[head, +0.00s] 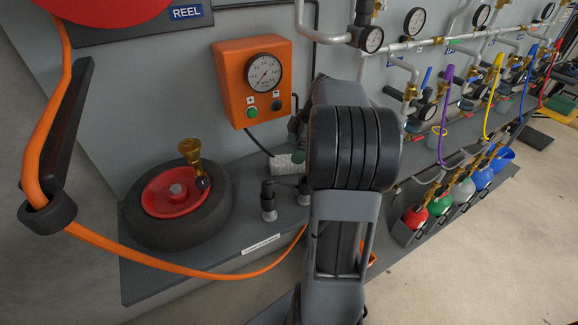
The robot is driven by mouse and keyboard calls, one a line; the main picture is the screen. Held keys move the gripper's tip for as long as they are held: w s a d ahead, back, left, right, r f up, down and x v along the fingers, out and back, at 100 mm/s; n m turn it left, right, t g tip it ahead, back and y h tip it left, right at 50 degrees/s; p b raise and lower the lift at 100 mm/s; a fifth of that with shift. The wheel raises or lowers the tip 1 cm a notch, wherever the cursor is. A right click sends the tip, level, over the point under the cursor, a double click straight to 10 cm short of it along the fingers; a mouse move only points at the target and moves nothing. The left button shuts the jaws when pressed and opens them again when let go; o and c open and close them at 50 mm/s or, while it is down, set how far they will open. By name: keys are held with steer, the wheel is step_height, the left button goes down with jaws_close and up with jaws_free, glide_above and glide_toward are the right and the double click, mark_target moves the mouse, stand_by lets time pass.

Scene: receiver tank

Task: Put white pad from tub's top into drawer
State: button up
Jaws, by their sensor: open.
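I cannot make out a tub, or a drawer. A small pale, speckled block (287,164) lies on the grey bench, partly hidden behind my arm; I cannot tell whether it is the white pad. My arm rises through the middle of the head view and covers part of the bench and wall. My gripper does not show. A bit of something orange (371,254) shows just right of my arm, mostly hidden.
A wheel with a red hub (176,192) lies on the bench (215,262) at left. An orange hose (180,268) hangs across the bench front. An orange gauge box (253,82) is on the wall. Several coloured bottles (463,190) stand at right. Floor at lower right is clear.

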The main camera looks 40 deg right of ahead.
mark_target(289, 164)
steer(key=shift+b+x, duration=0.45)
steer(key=shift+x, duration=2.45)
steer(key=shift+w+d, duration=0.1)
steer(key=shift+d, duration=0.05)
steer(key=shift+c, duration=0.5)
steer(key=c, duration=1)
steer(key=shift+r, duration=0.15)
